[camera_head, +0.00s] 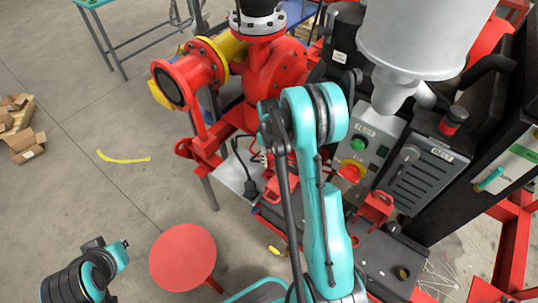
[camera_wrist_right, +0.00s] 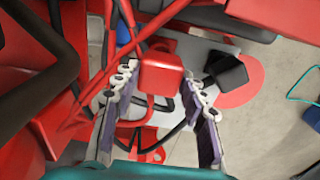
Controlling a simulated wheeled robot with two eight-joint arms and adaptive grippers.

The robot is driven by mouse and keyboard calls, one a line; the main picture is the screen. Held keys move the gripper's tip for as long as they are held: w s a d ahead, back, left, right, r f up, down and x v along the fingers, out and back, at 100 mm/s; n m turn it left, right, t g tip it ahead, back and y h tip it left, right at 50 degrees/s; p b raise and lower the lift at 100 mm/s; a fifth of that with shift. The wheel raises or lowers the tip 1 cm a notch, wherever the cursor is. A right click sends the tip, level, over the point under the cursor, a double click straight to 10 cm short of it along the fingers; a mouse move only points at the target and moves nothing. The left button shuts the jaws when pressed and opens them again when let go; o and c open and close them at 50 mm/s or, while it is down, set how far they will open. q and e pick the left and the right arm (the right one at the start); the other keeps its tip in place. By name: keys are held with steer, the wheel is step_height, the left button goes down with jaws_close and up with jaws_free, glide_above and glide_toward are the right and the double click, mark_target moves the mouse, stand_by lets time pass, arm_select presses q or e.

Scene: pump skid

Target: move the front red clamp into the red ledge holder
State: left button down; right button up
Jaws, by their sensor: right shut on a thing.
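In the right wrist view, my right gripper (camera_wrist_right: 160,78) has its two fingers on either side of a red block-shaped clamp (camera_wrist_right: 161,70) and is shut on it. How the pads touch the clamp is hard to see. In the head view, my right gripper (camera_head: 259,160) is small and partly hidden behind my teal arm, beside the red pump stand. A red bracket-like piece (camera_head: 375,208), possibly the ledge holder, stands on the dark ledge right of my arm. I cannot be sure which piece is the holder. My left gripper does not show; only part of its arm is at lower left.
A black plug with a cable (camera_head: 250,188) hangs beside the gripper; it also shows in the wrist view (camera_wrist_right: 228,72). A control box (camera_head: 360,150) and a grey vessel (camera_head: 420,35) stand right. A round red stool (camera_head: 183,257) is on the open floor left.

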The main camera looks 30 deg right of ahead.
step_height(320, 180, down, 2)
steer(key=shift+f+b, duration=0.1)
steer(key=shift+b, duration=0.4)
steer(key=shift+r, duration=0.25)
stand_by(0.6)
steer(key=shift+f+b, duration=1.75)
stand_by(0.4)
steer(key=o, duration=1.5)
step_height(320, 180, up, 12)
steer(key=shift+r, duration=0.1)
